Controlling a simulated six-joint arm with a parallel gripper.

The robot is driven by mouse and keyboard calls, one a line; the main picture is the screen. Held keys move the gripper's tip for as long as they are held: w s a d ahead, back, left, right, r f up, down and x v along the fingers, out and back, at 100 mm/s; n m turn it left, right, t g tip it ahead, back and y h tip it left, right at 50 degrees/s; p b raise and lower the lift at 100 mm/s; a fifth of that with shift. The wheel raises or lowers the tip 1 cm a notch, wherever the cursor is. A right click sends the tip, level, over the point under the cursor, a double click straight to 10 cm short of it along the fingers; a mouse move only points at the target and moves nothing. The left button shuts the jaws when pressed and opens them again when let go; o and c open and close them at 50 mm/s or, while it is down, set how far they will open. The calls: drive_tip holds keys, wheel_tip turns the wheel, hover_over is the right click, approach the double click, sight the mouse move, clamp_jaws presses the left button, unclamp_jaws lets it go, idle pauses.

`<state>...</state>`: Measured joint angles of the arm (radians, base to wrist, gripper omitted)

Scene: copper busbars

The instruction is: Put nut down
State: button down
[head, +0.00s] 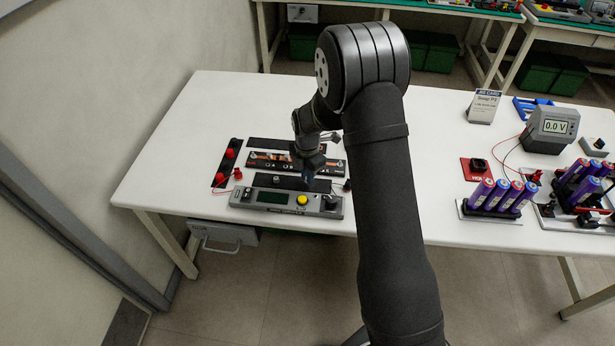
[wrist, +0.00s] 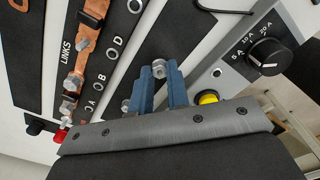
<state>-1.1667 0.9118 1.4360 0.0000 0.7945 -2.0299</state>
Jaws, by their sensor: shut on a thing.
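My gripper (wrist: 160,75) has two blue fingers shut on a small silver nut (wrist: 159,68) at their tips. A dark strip (wrist: 190,45) lies below the fingers in the wrist view; I cannot tell whether the nut touches it. Another small silver piece (wrist: 125,105) shows left of the fingers. The LINKS board (wrist: 112,60) has copper links (wrist: 92,20), silver fasteners and letters such as A, B and D. In the head view my gripper (head: 308,178) is over the dark strip between the LINKS board (head: 270,160) and the grey meter box; the nut is too small to make out there.
The grey meter box (head: 270,207) has a knob and a yellow button (wrist: 208,97) close to my fingers. Red terminals (head: 230,153) stand at the left. Purple cells (head: 498,196) and a voltmeter (head: 550,130) stand right.

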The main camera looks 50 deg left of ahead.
drive_tip(key=shift+f, duration=0.75)
drive_tip(key=shift+f, duration=0.1)
drive_tip(key=c, duration=1.4)
unclamp_jaws()
wheel_tip(320, 180, up, 12)
drive_tip(key=shift+r, duration=0.15)
wheel_tip(320, 180, down, 12)
drive_tip(key=shift+f, duration=0.15)
drive_tip(key=shift+r, duration=2.05)
